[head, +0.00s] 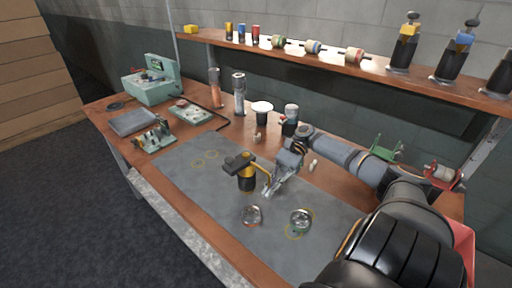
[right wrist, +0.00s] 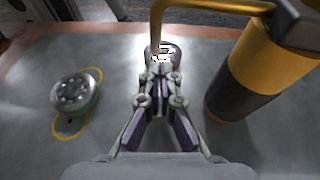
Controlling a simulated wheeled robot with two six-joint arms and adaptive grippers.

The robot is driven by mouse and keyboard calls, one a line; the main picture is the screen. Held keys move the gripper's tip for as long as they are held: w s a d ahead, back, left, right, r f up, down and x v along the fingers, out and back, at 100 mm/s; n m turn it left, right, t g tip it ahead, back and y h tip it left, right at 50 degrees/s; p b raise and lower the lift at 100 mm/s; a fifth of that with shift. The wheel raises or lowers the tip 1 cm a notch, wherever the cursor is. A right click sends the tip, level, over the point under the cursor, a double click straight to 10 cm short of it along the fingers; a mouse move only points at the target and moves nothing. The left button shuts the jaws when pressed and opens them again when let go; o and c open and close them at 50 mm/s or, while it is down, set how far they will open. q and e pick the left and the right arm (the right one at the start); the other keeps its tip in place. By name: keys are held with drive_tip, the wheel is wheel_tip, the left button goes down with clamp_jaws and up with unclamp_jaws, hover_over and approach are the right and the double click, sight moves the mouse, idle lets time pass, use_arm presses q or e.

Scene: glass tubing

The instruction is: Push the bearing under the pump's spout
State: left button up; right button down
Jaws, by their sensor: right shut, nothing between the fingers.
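The pump (head: 246,178) stands upright on the grey mat, black and yellow, with a bent brass spout pointing right. It fills the right side of the right wrist view (right wrist: 265,70), its spout (right wrist: 205,5) crossing the top and bending down. One metal bearing (head: 251,216) lies in front of the pump; in the right wrist view that bearing (right wrist: 172,53) is just beyond my fingertips, partly behind the spout's end. Whether they touch it is unclear. A second bearing (head: 301,218), with a green part, lies to its right. My right gripper (head: 268,190) is shut and empty beside the spout.
Small pale pieces (head: 313,165), a white-topped jar (head: 262,110) and bottles stand behind. Teal equipment (head: 150,88) is at the far left. The mat's front left part is clear.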

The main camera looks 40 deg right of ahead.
sight(255, 212)
drive_tip(key=a, duration=0.2)
drive_tip(key=a+p, duration=0.1)
drive_tip(key=a, duration=0.1)
drive_tip(key=s+a, duration=0.1)
drive_tip(key=a, duration=0.1)
drive_tip(key=shift+a, duration=0.35)
drive_tip(key=shift+a+f, duration=0.1)
drive_tip(key=shift+f, duration=0.85)
drive_tip(key=d, duration=0.7)
drive_tip(key=shift+w+f, duration=0.15)
drive_tip(key=shift+w, duration=0.25)
drive_tip(key=shift+d, duration=0.1)
